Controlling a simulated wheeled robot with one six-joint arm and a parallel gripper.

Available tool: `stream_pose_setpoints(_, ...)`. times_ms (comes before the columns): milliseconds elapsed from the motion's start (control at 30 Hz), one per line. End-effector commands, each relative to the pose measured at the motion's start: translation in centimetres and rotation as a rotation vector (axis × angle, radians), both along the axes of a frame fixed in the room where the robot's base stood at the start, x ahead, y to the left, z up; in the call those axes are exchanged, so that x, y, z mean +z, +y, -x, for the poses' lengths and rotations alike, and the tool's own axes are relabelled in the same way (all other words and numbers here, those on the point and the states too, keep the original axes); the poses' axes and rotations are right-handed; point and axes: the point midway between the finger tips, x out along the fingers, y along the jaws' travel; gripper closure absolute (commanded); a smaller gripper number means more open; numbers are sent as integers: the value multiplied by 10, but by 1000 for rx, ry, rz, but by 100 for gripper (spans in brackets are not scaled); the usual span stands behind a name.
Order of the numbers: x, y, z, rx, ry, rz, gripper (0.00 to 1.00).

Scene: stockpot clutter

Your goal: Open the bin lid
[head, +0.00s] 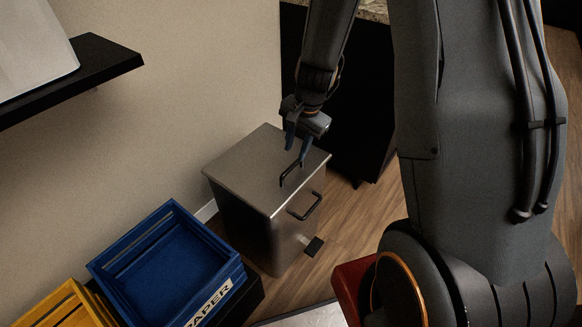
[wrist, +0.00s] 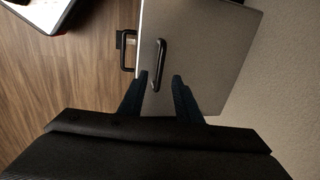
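The bin (head: 248,218) is a steel box standing on the floor by the wall, with its flat lid (head: 245,165) shut. A black handle (head: 289,175) is on top of the lid, and it also shows in the wrist view (wrist: 155,65). A second black handle (head: 305,207) is on the bin's front, above a black pedal (head: 314,246). My gripper (head: 296,155) is just above the lid, close to the top handle. In the wrist view my gripper (wrist: 162,78) has its fingers apart, with the handle's near end by the left fingertip. I cannot tell whether they touch.
A blue crate (head: 132,243) labelled PAPER and a yellow crate (head: 62,307) stand left of the bin. A dark cabinet (head: 350,90) is behind it. A black shelf (head: 100,62) is on the wall. A red object (head: 353,283) is at the front right. Wooden floor (head: 345,235) is clear before the bin.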

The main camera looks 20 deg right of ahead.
Motion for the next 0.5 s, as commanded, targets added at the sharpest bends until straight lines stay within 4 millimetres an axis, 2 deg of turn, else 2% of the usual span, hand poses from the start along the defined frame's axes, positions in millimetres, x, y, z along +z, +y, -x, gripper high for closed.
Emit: stream_pose_setpoints(500, -68, 8, -12, -7, 0, 0, 69)
